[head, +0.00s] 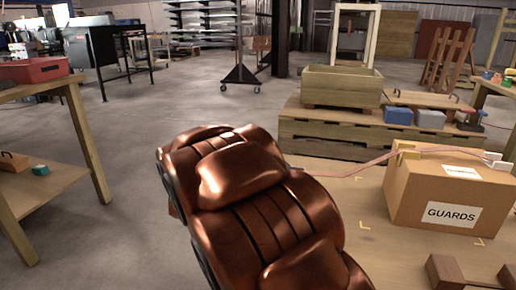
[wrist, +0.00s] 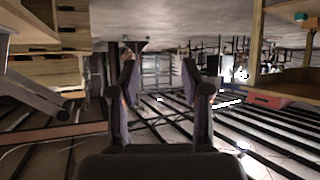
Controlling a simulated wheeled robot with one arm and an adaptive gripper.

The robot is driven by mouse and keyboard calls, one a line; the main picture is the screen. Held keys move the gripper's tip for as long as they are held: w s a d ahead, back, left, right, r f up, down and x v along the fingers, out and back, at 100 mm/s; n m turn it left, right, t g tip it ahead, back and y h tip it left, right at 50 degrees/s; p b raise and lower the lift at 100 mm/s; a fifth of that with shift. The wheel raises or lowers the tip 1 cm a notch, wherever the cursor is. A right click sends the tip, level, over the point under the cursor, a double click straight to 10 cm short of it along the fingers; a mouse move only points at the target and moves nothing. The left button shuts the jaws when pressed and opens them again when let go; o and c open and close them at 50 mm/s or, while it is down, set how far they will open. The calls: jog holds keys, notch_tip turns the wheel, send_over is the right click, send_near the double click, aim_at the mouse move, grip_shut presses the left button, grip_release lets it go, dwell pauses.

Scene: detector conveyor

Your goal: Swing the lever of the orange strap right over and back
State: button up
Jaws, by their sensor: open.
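A thin pinkish-orange strap (head: 440,150) runs across the top of the cardboard box marked GUARDS (head: 395,200). It continues left from the box toward my arm, which hides its far end. A pale yellow piece (head: 406,148) sits at the box's left top edge, and a whitish piece (head: 494,159) sits at the right one. I cannot tell which part is the lever. In the wrist view my gripper (wrist: 160,78) is open and empty, its two dark fingers apart. Neither box nor strap can be made out there. The gripper is hidden behind my arm in the head view.
The box stands on a wooden surface (head: 370,265) with yellow corner marks. A dark brown block piece (head: 450,272) lies in front. Behind are a wooden crate (head: 342,86) and blue and grey boxes (head: 398,116). A wooden table (head: 60,90) stands left; open floor lies between.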

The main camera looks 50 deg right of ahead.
jog(key=s+d+r+m+g+h, duration=0.1)
jog(key=s+d+r+m+h, duration=0.1)
jog(key=d+r+h, duration=0.45)
jog(key=s+d+r+m+g+h, duration=0.1)
jog(key=s+d+m+h, duration=0.15)
jog(key=d, duration=0.75)
jog(key=shift+n, duration=0.45)
jog(key=shift+b+x, duration=1.8)
jog(key=shift+x, duration=1.95)
jog(key=shift+w, duration=0.1)
jog(key=shift+c, duration=0.4)
grip_shut()
